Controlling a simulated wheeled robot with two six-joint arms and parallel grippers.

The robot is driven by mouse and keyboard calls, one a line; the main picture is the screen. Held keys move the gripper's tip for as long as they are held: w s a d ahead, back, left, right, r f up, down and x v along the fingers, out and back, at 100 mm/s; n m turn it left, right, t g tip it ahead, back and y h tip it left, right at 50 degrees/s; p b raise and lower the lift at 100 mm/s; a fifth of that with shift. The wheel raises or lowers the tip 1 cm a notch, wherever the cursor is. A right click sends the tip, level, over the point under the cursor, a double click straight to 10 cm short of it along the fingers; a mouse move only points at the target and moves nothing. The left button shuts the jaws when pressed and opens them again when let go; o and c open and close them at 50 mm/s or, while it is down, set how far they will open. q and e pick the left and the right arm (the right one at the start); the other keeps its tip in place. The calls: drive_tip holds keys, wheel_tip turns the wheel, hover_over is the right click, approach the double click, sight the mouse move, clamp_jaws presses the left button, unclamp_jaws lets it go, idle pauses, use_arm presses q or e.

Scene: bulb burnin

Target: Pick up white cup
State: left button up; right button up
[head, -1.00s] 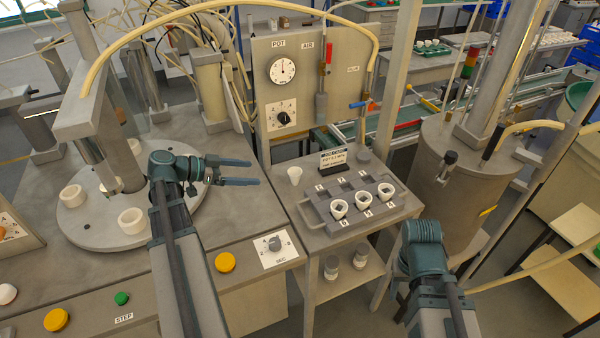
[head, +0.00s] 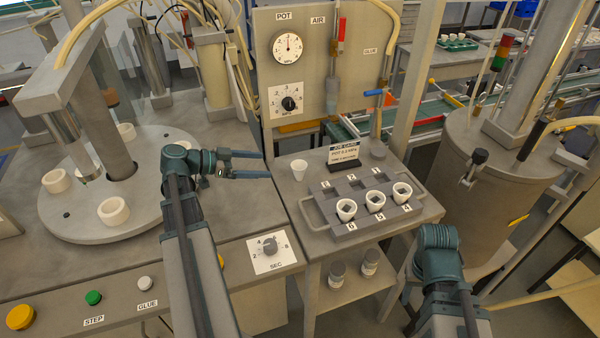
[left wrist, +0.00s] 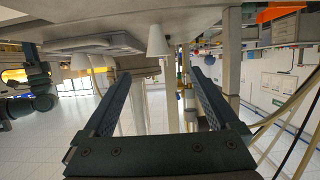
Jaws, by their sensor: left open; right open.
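The tray holds several white cups (head: 346,209) along its front row. The turntable (head: 70,221) with white rings is at left. A dial plate (head: 271,254) lies in front. A large tank (head: 490,190) stands at right.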

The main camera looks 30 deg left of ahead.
use_arm(q)
drive_tip(key=b, duration=0.2)
approach(305, 165)
drive_tip(key=shift+w+d+f, duration=0.1)
drive_tip(key=shift+w+f, duration=0.5)
drive_tip(key=shift+f, duration=0.15)
drive_tip(key=shift+w+d+f, duration=0.15)
drive_tip(key=shift+w+d, duration=0.3)
drive_tip(key=shift+w, duration=0.1)
drive_tip(key=shift+d, duration=0.1)
drive_tip(key=x, duration=0.2)
drive_tip(key=b+x, duration=0.1)
drive_tip(key=x, duration=0.2)
drive_tip(key=shift+d+r+b, duration=0.2)
drive_tip(key=shift+b, duration=0.1)
drive_tip(key=c, duration=1.4)
drive_tip(key=shift+r, duration=0.1)
